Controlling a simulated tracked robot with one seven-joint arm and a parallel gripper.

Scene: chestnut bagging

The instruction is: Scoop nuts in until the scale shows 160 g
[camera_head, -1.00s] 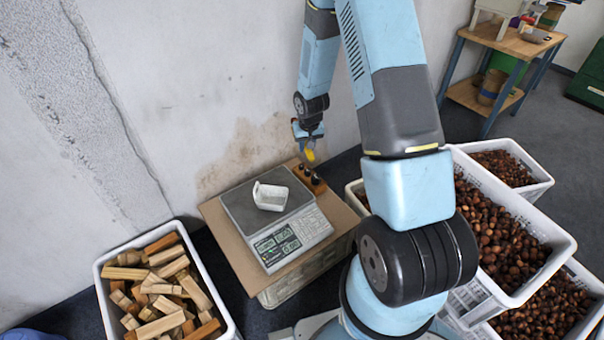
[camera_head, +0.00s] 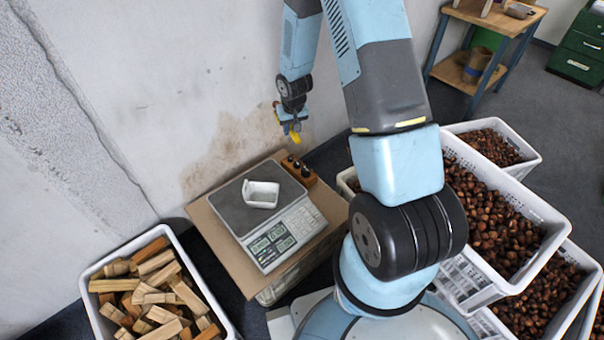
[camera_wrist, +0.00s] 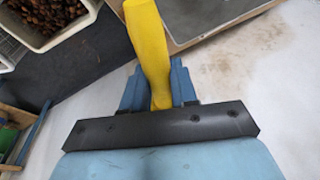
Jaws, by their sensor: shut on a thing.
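My gripper (camera_head: 291,119) is shut on a yellow handle (camera_wrist: 148,40), which stands between its two blue fingers in the wrist view. The handle also shows as a small yellow piece (camera_head: 295,137) in the head view. The rest of the tool is not visible. The gripper is above and behind the scale (camera_head: 230,211), near the wall. A white open container (camera_head: 262,190) sits on the scale's plate; I see no nuts in it. The scale's display is lit, but its digits are too small to read. Brown nuts fill a large white crate (camera_head: 541,213) at the right.
A wooden block with dark knobs (camera_head: 301,172) stands behind the scale. More nut crates (camera_head: 531,155) lie around the large one. A crate of wood pieces (camera_head: 96,309) is at the lower left. A wooden workbench (camera_head: 494,17) stands at the back right. The wall is close behind the scale.

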